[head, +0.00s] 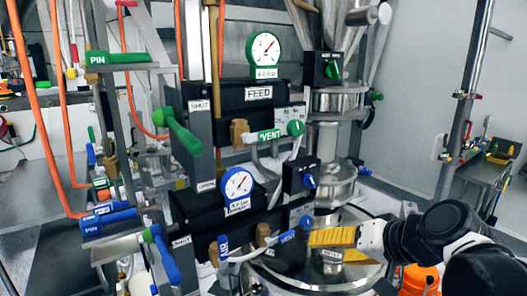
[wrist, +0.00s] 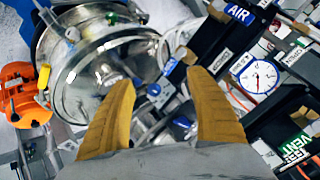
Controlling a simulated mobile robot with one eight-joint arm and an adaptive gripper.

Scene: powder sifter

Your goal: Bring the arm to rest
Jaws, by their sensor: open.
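My gripper (head: 332,238) has yellow fingers and reaches in from the lower right in the head view, at the end of my black and white arm. It is in front of the lower part of the powder sifter (head: 335,188), near the lower blue-handled valves (head: 288,236). In the wrist view the two fingers stand apart with nothing between them (wrist: 161,100), so the gripper is open and empty. Beyond the fingertips lie a shiny round metal vessel (wrist: 95,70) and a blue knob (wrist: 154,89). I cannot tell whether the fingers touch anything.
A black FEED panel (head: 258,93) with green-trimmed gauge and a blue-trimmed gauge (head: 238,184) stand left of the gripper. Green handles (head: 184,132) and orange hoses (head: 30,100) fill the left. An orange object (head: 420,279) sits below my arm. A tool bench (head: 490,155) stands right.

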